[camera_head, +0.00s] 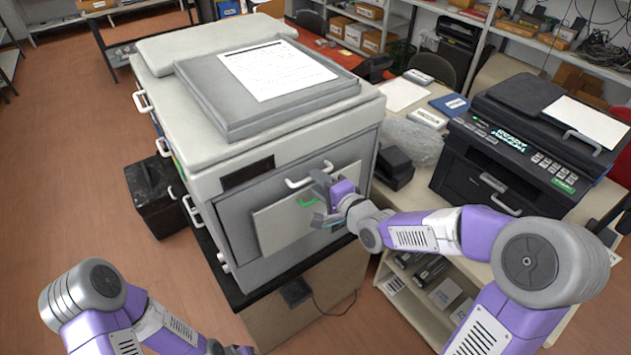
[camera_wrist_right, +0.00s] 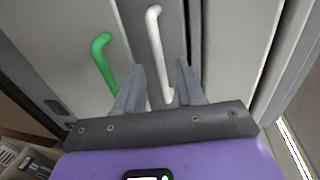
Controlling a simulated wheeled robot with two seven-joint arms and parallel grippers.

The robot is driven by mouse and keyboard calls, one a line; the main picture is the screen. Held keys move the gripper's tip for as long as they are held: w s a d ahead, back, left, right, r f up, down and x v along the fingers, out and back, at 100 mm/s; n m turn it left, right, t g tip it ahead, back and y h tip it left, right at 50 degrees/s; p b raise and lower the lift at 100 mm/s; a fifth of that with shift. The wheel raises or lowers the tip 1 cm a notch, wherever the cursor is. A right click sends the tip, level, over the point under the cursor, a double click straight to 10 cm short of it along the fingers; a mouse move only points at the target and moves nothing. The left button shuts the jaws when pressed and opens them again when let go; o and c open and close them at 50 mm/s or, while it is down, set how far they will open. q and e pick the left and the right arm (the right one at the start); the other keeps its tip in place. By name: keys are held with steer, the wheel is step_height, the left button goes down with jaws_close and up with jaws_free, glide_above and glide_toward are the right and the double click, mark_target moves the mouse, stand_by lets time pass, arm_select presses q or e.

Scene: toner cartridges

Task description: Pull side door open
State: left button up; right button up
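The large grey printer (camera_head: 228,215) stands on the left in the head view, its side facing me. On that side are a pale panel (camera_head: 275,228), a white bar handle (camera_head: 301,181) and a green handle (camera_head: 308,202). The side looks closed. My right gripper (camera_head: 325,203) is at the handles. In the right wrist view its fingers (camera_wrist_right: 158,88) are apart, with the lower end of the white handle (camera_wrist_right: 155,40) between them. The green handle (camera_wrist_right: 104,62) is left of the fingers. I cannot tell whether the fingers touch the white handle. My left gripper (camera_head: 240,350) is mostly cut off at the bottom edge.
A black printer (camera_head: 530,145) stands on the pale table at right, beside a small black device (camera_head: 394,166) and a clear plastic bag (camera_head: 415,140). A black box (camera_head: 154,196) is on the floor at left. Shelves line the back. The floor at left is open.

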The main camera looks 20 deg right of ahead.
steer(key=shift+x, duration=1)
steer(key=shift+c, duration=0.3)
jaws_close()
